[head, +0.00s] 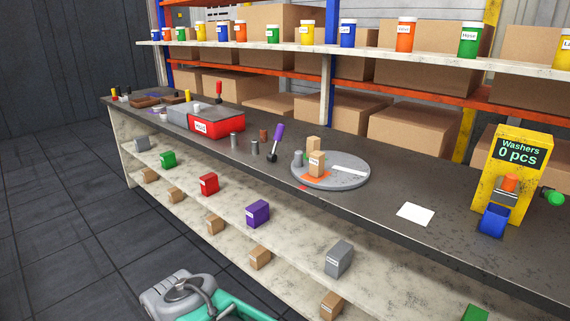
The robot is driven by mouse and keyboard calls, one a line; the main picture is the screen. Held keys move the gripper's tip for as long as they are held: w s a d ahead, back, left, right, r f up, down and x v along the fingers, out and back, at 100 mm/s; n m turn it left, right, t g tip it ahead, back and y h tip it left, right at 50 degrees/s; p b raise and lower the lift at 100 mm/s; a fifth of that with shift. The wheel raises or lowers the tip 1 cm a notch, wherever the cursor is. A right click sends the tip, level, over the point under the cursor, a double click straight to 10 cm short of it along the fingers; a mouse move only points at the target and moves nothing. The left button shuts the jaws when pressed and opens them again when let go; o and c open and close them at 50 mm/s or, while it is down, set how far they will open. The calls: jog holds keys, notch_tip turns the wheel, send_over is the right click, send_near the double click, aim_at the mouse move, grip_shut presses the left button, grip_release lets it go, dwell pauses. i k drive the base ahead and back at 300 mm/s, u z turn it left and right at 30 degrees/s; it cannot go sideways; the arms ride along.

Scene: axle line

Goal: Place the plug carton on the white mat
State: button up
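The white mat (416,214) lies flat on the dark bench top, right of the round grey tray, and is bare. Two small brown cartons stand upright on the tray: a front carton (317,164) with a pale label, and a rear carton (313,145) partly hidden behind it. The labels are too small to read, so I cannot tell which is the plug carton. My gripper does not show. A grey and teal part at the bottom left seems to be mine.
The round tray (352,181) also bears a grey cylinder (297,159) and orange and white patches. A yellow washer dispenser (513,165) with a blue bin (493,221) stands right of the mat. A red box (217,126) stands left. Bench around the mat is clear.

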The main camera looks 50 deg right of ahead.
aim_at(416, 213)
jog(key=u, duration=0.3)
jog(key=i, duration=0.95)
jog(key=z, duration=0.6)
